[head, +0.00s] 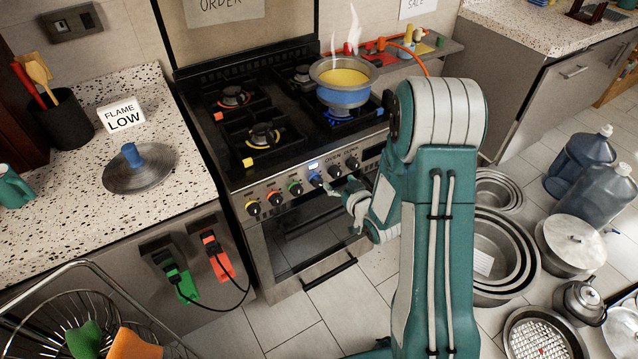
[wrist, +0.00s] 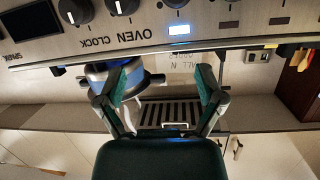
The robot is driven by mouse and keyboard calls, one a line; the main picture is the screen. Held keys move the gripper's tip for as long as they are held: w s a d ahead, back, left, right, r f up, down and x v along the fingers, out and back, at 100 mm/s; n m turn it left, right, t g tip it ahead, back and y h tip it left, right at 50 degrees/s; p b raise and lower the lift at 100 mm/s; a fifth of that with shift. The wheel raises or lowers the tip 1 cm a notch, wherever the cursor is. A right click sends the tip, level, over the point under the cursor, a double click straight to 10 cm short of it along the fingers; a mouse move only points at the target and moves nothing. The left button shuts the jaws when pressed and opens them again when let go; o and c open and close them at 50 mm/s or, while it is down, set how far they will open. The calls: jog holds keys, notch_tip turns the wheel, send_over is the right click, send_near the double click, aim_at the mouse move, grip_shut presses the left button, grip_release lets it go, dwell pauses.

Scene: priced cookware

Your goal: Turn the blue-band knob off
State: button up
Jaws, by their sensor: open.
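I cannot tell whether a finger touches the knob. A steaming pot with a blue band (head: 345,96) stands over a lit blue flame.
The oven door handle (head: 330,271) is below. Pans (head: 495,250) and water jugs (head: 580,160) crowd the floor at right.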

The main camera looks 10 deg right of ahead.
aim_at(319, 184)
jog(key=s+f+m+t+y, duration=0.1)
jog(key=s+f+t+y, duration=0.1)
jog(key=s+f, duration=0.3)
jog(key=x, duration=0.8)
jog(key=f+x, duration=0.1)
jog(key=x, duration=0.3)
jog(key=shift+w+a, duration=0.1)
jog(key=c, duration=1.1)
